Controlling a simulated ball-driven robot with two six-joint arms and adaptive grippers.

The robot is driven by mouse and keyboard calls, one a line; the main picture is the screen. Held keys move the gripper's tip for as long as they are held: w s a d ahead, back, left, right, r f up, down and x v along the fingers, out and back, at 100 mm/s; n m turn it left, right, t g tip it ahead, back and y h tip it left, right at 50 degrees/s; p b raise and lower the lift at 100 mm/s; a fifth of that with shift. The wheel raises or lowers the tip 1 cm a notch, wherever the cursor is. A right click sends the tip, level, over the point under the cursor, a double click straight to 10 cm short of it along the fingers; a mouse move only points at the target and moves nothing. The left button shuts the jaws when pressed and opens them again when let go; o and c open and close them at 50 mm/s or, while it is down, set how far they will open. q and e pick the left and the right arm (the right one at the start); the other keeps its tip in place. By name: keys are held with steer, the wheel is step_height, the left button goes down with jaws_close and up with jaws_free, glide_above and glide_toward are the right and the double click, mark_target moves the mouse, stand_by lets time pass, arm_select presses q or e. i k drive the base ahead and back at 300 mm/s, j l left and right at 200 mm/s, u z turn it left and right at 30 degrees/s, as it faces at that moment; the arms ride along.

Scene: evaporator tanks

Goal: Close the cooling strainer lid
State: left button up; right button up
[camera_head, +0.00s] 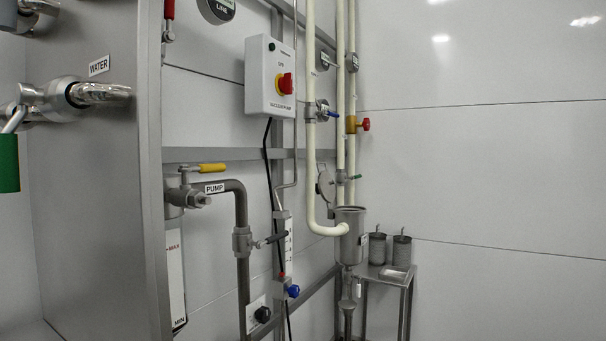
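The strainer (349,240) is a grey metal cup with a small label, mounted on a thin upright pipe at the centre of the view, in front of the wall corner. A round grey disc (325,187), which looks like its lid, stands upright and raised behind the cup's left rim. The cup's top looks uncovered. The hinge is too small to make out. Neither of my grippers is in view.
A grey cabinet side (90,190) fills the left. A pump switch box (270,78), a dark pump pipe (241,210) and several valves line the wall frame. A small metal table (402,278) with two lidded pots stands right of the strainer. The right wall is clear.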

mark_target(327, 187)
steer(key=i+l+z, duration=0.1)
steer(key=i+l, duration=0.35)
steer(key=i, duration=0.2)
steer(key=i+l+u, duration=0.1)
steer(key=i+l, duration=0.2)
steer(key=i+l+u, duration=0.1)
steer(key=i+l, duration=0.2)
steer(key=i+l+u, duration=0.1)
steer(key=i+l, duration=0.2)
steer(key=l, duration=0.2)
steer(key=i+l+u, duration=0.1)
steer(key=i+l, duration=0.15)
steer(key=l, duration=0.15)
steer(key=i+l+u, duration=0.1)
steer(key=i+l, duration=0.2)
steer(key=l, duration=0.15)
